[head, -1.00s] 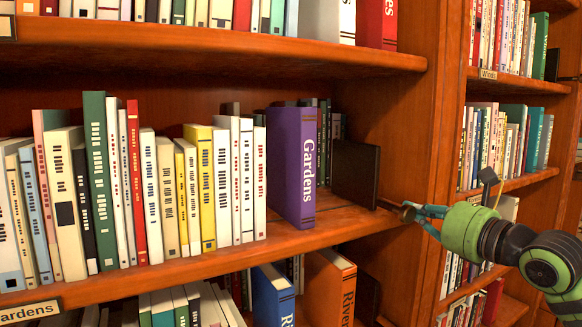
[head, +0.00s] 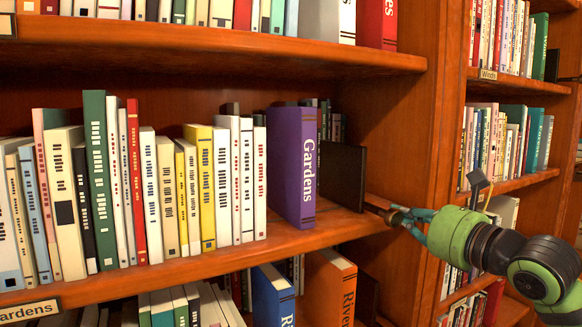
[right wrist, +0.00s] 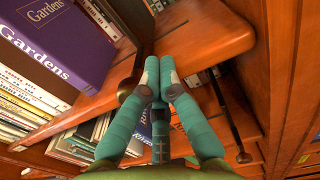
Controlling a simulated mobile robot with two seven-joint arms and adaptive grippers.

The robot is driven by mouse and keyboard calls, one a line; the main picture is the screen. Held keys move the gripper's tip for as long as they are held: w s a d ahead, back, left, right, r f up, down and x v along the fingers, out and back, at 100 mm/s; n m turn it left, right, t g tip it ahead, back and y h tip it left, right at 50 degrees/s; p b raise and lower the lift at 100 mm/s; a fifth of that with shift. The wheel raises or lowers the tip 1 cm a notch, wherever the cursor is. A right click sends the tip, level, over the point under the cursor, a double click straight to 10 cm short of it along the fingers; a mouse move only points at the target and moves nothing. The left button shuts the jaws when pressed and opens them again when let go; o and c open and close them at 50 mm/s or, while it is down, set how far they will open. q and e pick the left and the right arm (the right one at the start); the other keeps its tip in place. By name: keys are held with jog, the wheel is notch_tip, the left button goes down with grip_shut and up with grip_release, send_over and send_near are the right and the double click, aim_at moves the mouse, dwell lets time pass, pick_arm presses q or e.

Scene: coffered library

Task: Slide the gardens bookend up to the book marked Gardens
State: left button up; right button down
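The purple book marked Gardens (head: 291,168) stands upright on the middle shelf, and its cover and spine show in the right wrist view (right wrist: 50,40). The dark bookend (head: 343,178) stands upright to its right, with a strip of bare shelf between them at the front. A low bar with a rounded brown end reaches from the bookend towards the shelf's front edge. My right gripper (head: 401,217) is at that end, its teal fingertips drawn together in the right wrist view (right wrist: 158,72). They seem to press beside the bar end rather than grip it. My left gripper is not in view.
A row of upright books (head: 166,195) fills the shelf left of the purple book. A wooden upright (head: 432,130) closes the bay on the right. Blue (head: 272,296) and orange (head: 328,288) books stand on the shelf below. Bare shelf lies right of the bookend.

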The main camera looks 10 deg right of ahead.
jog(key=shift+s+a+b, duration=0.2)
jog(key=shift+s+a, duration=0.85)
jog(key=shift+a, duration=1.5)
jog(key=shift+s+a+b, duration=0.2)
jog(key=shift+s+a, duration=0.85)
jog(key=shift+a, duration=1.45)
jog(key=shift+s+a+b, duration=0.2)
jog(key=shift+s+a, duration=0.85)
jog(key=shift+a, duration=1.5)
jog(key=shift+f, duration=0.1)
jog(key=shift+d+f, duration=0.1)
jog(key=shift+w+d+b, duration=0.15)
jog(key=shift+b, duration=0.15)
jog(key=shift+w+d, duration=0.1)
jog(key=shift+d, duration=0.15)
jog(key=shift+w+d+r+b, duration=0.1)
jog(key=shift+w+d+b, duration=0.25)
jog(key=shift+d, duration=0.3)
jog(key=shift+w+d+r+b, duration=0.15)
jog(key=shift+d+b, duration=0.25)
jog(key=shift+d, duration=0.2)
